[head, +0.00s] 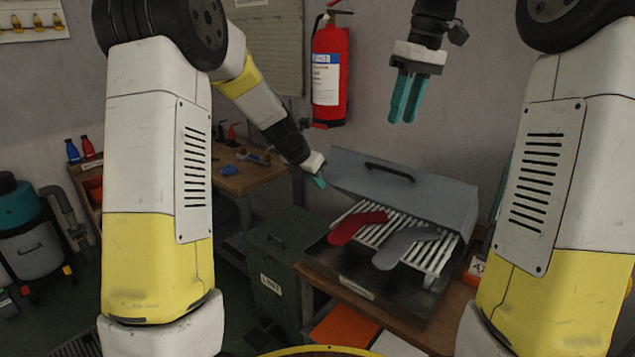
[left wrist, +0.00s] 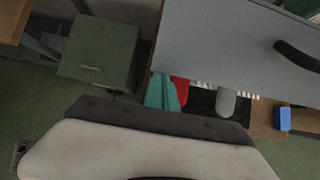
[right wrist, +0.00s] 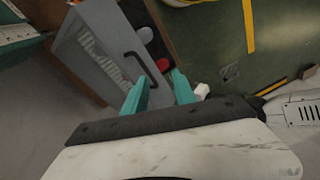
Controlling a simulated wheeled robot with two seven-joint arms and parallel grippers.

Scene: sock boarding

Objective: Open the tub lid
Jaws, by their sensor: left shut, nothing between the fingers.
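The tub (head: 360,283) is a dark, shallow metal box on a wooden bench. Its grey lid (head: 440,196) stands raised and tilted at the back, with a dark handle (head: 390,171). The lid also shows in the left wrist view (left wrist: 225,45) and right wrist view (right wrist: 95,45). Inside lie a white slatted rack (head: 440,258), a red sock shape (head: 355,226) and a grey one (head: 402,246). My left gripper (head: 320,182) is shut and empty at the lid's left edge; contact is unclear. My right gripper (head: 402,120) is open and empty, high above the lid.
A green bin (head: 275,262) labelled LINT stands left of the bench. A fire extinguisher (head: 328,75) hangs on the wall behind. A wooden workbench (head: 240,177) with tools is at the back left. An orange panel (head: 345,328) lies below the tub. Air above the rack is clear.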

